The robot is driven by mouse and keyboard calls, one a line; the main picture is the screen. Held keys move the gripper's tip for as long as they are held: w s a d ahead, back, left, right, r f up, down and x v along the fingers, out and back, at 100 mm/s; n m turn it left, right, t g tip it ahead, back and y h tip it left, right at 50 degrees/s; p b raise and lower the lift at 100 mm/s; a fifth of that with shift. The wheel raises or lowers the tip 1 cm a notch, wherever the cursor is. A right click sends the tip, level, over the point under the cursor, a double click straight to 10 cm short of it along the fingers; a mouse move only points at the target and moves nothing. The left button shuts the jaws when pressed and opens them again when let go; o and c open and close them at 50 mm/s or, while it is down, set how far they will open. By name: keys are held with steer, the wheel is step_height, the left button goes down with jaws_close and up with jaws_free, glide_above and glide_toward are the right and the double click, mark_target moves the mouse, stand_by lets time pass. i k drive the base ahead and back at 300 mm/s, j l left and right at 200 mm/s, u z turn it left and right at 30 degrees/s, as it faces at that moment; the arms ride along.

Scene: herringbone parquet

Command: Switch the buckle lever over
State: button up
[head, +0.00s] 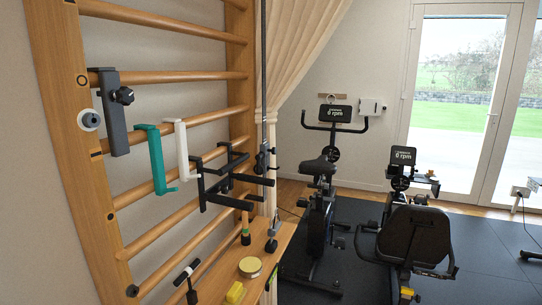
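A dark strap (264,75) hangs down beside the right upright of the wooden wall bars. A small black buckle-like fitting (263,160) sits on it at about mid height. I cannot make out the lever on it or which way it lies. A grey and black fitting (272,242) is at the lower end, by the wooden bench top; its details are too small to tell. My gripper is not in view.
Black handle bars (226,178) jut from the wall bars close left of the strap. White (182,150) and teal (157,160) hooks hang further left. A yellow-lidded tin (250,267) and small items sit on the bench (285,236). Exercise bikes (318,200) stand right.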

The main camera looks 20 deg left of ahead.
mark_target(260, 171)
steer(key=i, duration=1.75)
steer(key=i+u, duration=0.45)
steer(key=i+l+u, duration=0.3)
steer(key=u, duration=0.15)
steer(key=i+u, duration=0.1)
steer(key=u, duration=0.2)
steer(key=l+z, duration=0.65)
